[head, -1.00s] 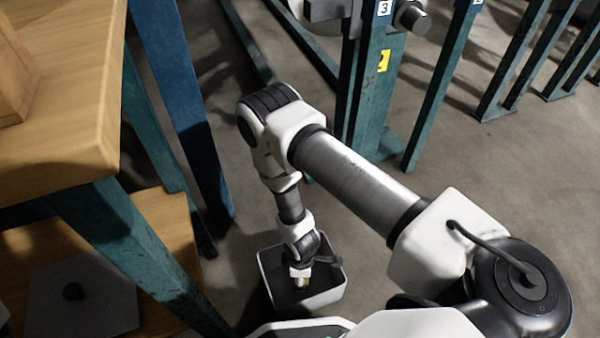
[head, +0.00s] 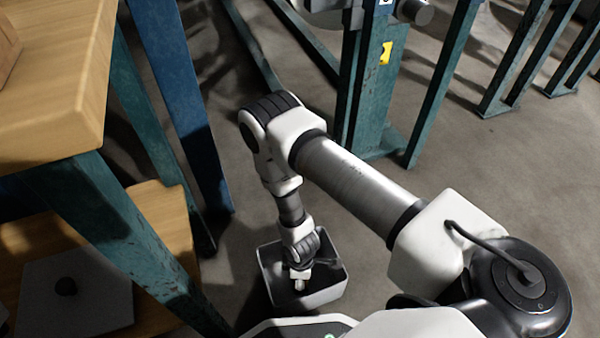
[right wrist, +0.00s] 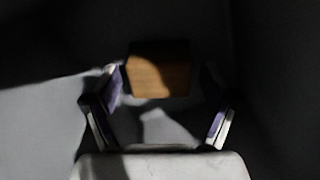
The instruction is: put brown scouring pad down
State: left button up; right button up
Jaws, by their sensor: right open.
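The brown scouring pad (right wrist: 160,72) shows in the right wrist view as a brown block, partly in shadow. It lies just beyond and between the spread fingers, apparently on the dark floor of the grey bin (head: 328,296). My right gripper (head: 299,286) points down into the bin, which stands on the ground beside my base. In the right wrist view its two fingers are open, with a gap on each side of the pad. In the head view I cannot make out the pad. My left gripper is not in view.
A wooden table (head: 60,100) with teal legs stands at the left. A lower wooden shelf (head: 165,225) there carries a grey plate with a dark knob (head: 75,290). Teal posts (head: 370,90) stand behind my arm. Open floor lies to the right.

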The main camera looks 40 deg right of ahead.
notch_tip(320, 180, up, 12)
jog(key=p, duration=0.7)
jog(key=s+d+r+m, duration=0.3)
jog(key=s+r+m, duration=0.4)
jog(key=s+m, duration=0.3)
jog(key=shift+s+r+m, duration=0.15)
jog(key=shift+r+m, duration=0.1)
jog(key=shift+m, duration=0.45)
